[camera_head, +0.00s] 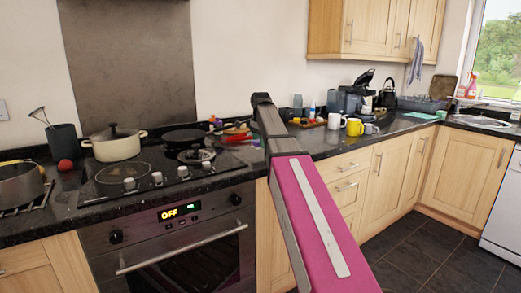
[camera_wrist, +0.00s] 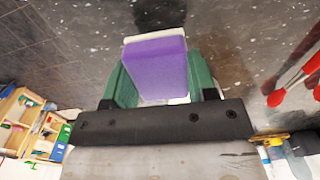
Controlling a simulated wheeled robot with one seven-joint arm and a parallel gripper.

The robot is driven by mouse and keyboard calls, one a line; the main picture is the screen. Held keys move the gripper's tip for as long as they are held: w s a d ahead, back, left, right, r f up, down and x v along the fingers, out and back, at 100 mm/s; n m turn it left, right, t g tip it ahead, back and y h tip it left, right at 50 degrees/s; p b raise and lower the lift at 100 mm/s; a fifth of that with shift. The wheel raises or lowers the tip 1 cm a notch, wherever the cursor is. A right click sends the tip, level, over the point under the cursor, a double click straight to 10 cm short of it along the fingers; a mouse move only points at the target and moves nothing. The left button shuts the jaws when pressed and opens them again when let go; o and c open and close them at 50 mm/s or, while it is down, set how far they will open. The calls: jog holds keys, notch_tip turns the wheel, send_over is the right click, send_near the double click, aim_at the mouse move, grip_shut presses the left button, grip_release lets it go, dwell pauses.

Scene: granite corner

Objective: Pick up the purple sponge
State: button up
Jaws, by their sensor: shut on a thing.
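The purple sponge (camera_wrist: 156,68) shows in the wrist view, with a thin pale layer along its top edge. My gripper (camera_wrist: 160,82) is shut on it, with one green finger against each side. The speckled dark granite worktop (camera_wrist: 225,25) lies beyond the sponge; I cannot tell whether the sponge touches it. In the head view my arm reaches over the worktop beside the hob, and neither the gripper nor the sponge can be made out there.
Red-ended utensils (camera_wrist: 295,80) lie at the right in the wrist view. The hob (camera_head: 160,172) holds a cream pot (camera_head: 117,145) and pans left of my arm. The floor (camera_head: 440,260) at right is clear.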

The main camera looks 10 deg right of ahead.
jog(key=s+a+r, duration=0.7)
jog(key=s, duration=0.2)
jog(key=shift+a, duration=0.25)
jog(key=shift+o, duration=0.7)
